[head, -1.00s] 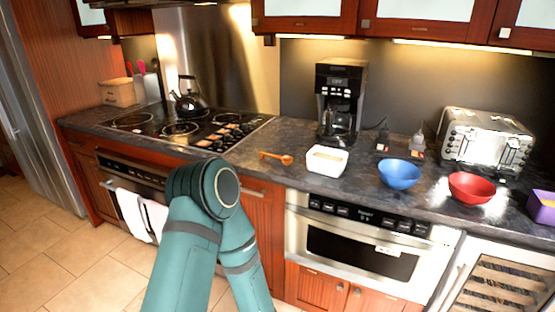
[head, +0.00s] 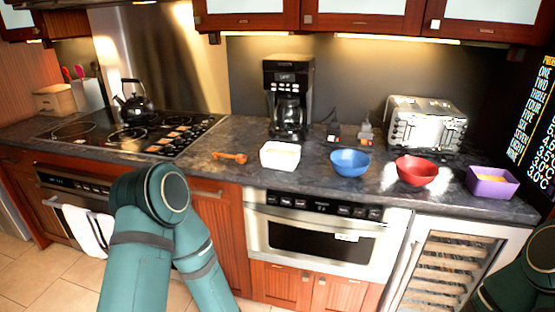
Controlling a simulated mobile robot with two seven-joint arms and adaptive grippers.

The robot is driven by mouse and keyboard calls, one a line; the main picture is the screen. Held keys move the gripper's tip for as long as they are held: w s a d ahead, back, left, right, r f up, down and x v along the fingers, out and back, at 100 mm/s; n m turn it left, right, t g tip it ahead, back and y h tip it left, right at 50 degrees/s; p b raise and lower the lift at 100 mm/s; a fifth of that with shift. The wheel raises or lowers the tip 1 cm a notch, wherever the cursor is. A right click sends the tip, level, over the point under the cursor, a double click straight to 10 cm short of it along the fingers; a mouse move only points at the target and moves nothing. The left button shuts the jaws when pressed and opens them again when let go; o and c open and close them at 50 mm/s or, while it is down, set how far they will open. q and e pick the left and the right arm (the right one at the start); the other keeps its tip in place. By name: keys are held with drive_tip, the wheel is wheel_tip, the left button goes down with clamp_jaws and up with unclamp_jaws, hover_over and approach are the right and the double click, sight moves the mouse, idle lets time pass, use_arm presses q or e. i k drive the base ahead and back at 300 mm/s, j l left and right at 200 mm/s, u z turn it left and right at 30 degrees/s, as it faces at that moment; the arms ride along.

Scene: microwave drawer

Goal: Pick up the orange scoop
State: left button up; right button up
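The orange scoop (head: 230,157) lies on the dark stone counter (head: 222,136), between the cooktop and a white square bowl. It looks like a small orange spoon with its handle to the left and its thicker end to the right. A teal arm of mine is bent in front of the counter at the lower left, apart from the scoop. Part of another arm of mine shows at the lower right edge. Neither gripper is visible.
A white bowl (head: 280,155) sits just right of the scoop, with a blue bowl (head: 350,162), a red bowl (head: 416,170) and a purple container (head: 491,182) farther right. Behind are a coffee maker (head: 288,95) and toaster (head: 425,124). The cooktop (head: 132,133) is left.

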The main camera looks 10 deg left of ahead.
sight(241, 158)
drive_tip(key=i+j+z, duration=0.1)
drive_tip(key=j, duration=0.25)
drive_tip(key=i+j+z, duration=0.1)
drive_tip(key=i+j, duration=0.2)
drive_tip(key=i+j+z, duration=0.1)
drive_tip(key=j, duration=0.4)
drive_tip(key=i, duration=0.1)
